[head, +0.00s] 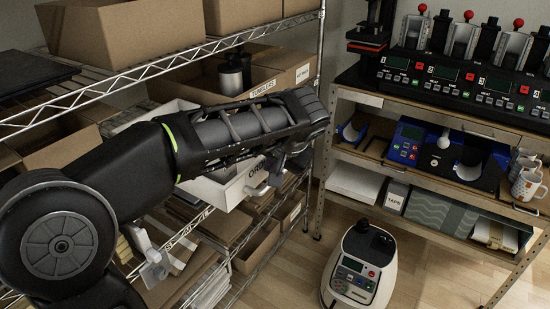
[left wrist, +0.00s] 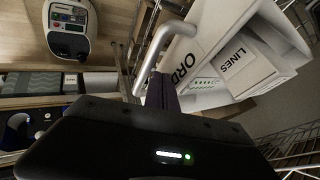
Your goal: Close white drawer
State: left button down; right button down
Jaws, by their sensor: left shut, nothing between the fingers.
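The white drawer (head: 218,190) shows under my left arm in the head view, jutting out from the wire rack, its front lettered "ORD"; the arm hides much of it. In the left wrist view its white front (left wrist: 188,62) is close by, with a grey bar handle (left wrist: 150,66) at its left. A white box marked "LINES" (left wrist: 245,68) shows beside the lettered front. My left gripper (left wrist: 161,92) is shut and empty, its dark fingers close to the handle and front; I cannot tell whether they touch. My right gripper is not in view.
Cardboard boxes (head: 250,15) fill the wire rack on the left. A cream machine (head: 358,262) stands on the wooden floor. A bench with mug presses (head: 460,75) is at the right, with mugs (head: 528,183) at its edge. Some floor between rack and bench is free.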

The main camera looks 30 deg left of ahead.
pick_arm(q)
jog(key=shift+w+a+f, duration=0.1)
jog(key=shift+f, duration=0.1)
jog(key=shift+a, duration=0.1)
send_near(239, 168)
jog(key=w+a+f, duration=0.2)
jog(key=a, duration=0.1)
jog(key=w+a+f, duration=0.1)
jog(key=a, duration=0.1)
jog(key=shift+w+f+b, duration=0.25)
jog(key=shift+w+b, duration=0.1)
jog(key=a+p, duration=0.1)
jog(key=a, duration=1)
jog(key=shift+s+a+p, duration=0.1)
jog(key=shift+a+p, duration=0.05)
jog(key=shift+p, duration=0.25)
jog(key=shift+a+r, duration=0.1)
jog(key=shift+a, duration=0.15)
jog(key=shift+r, duration=0.15)
